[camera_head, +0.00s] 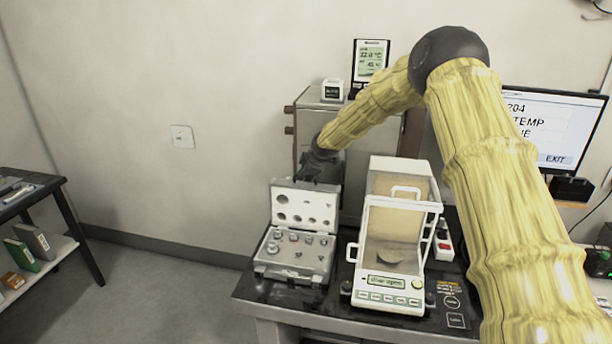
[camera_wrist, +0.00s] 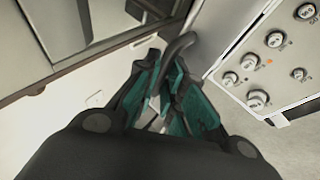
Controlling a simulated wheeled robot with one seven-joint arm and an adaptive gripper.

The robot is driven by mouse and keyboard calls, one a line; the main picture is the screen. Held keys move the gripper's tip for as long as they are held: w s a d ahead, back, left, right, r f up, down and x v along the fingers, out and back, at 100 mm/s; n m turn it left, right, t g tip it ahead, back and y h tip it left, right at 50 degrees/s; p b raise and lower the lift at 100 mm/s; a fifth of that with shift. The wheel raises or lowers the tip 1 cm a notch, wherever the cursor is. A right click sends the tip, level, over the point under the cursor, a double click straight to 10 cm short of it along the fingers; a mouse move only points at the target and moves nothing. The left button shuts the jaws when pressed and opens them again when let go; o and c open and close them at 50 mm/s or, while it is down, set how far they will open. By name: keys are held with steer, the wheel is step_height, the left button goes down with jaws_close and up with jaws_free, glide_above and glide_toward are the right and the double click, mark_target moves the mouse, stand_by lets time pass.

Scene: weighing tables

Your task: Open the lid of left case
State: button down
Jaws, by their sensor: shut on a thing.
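The left case (camera_head: 291,275) is a silver-grey box on the black tabletop, with several metal weights in its base. Its lid (camera_head: 304,205) stands up at the back, with round recesses in its pale inner face. My gripper (camera_head: 318,172) is at the lid's top edge, partly hidden behind it. In the wrist view my teal-padded fingers (camera_wrist: 170,100) are close together and shut at the lid, beside a dark curved bar (camera_wrist: 178,47). The exact contact is hard to see. The case interior with weights (camera_wrist: 257,98) shows at the right.
A balance with a glass enclosure (camera_head: 392,245) stands close to the right of the case. A wooden cabinet (camera_head: 308,128) is behind the lid. A monitor (camera_head: 552,130) is at the right, and a shelf (camera_head: 42,250) is at the far left.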

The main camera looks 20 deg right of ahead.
steer(key=c, duration=1.6)
jaws_free()
steer(key=shift+r, duration=0.15)
steer(key=shift+o, duration=0.4)
steer(key=v, duration=1.2)
steer(key=shift+d, duration=0.1)
